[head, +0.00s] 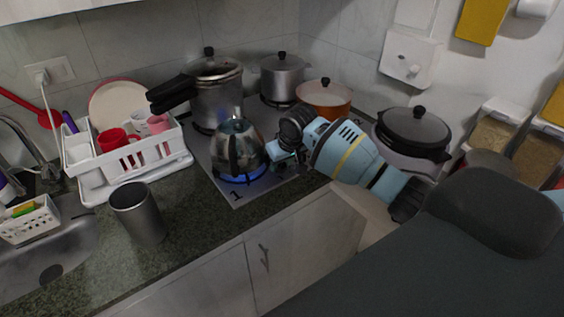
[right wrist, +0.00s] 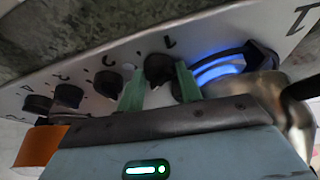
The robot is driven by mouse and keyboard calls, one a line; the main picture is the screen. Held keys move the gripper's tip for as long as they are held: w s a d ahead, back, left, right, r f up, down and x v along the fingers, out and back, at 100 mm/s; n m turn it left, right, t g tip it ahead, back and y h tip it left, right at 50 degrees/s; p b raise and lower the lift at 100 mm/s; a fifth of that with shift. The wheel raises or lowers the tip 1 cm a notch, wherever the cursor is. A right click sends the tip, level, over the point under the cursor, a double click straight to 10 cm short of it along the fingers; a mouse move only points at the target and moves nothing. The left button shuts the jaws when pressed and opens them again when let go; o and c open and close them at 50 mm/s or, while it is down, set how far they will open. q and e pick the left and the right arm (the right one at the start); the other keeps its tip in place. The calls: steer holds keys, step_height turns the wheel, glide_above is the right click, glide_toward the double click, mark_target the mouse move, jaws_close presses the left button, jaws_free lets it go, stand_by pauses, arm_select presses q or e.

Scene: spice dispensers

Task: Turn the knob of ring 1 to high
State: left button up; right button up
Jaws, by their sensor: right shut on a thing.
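The knob of ring 1 (right wrist: 157,66) is black and sits on the metal stove panel beside a "1" mark in the right wrist view. My right gripper (right wrist: 160,78) has its two green fingers on either side of this knob and is shut on it. In the head view the right gripper (head: 285,157) is at the stove's front right, beside the kettle, and hides the knobs. Ring 1 (head: 240,178) is lit with a blue flame under the kettle (head: 237,150). The flame (right wrist: 217,70) also shows in the right wrist view. My left gripper is not in view.
Other black knobs (right wrist: 108,83) line the panel to the left. A pressure cooker (head: 217,97), a steel pot (head: 282,75) and an orange pan (head: 325,97) stand on the stove. A dish rack (head: 130,160) and a grey cup (head: 138,212) stand left on the counter.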

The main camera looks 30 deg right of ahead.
steer(key=shift+r, duration=0.1)
stand_by(0.3)
steer(key=o, duration=1)
steer(key=v, duration=0.7)
steer(key=shift+s+r, duration=0.2)
steer(key=shift+r, duration=0.15)
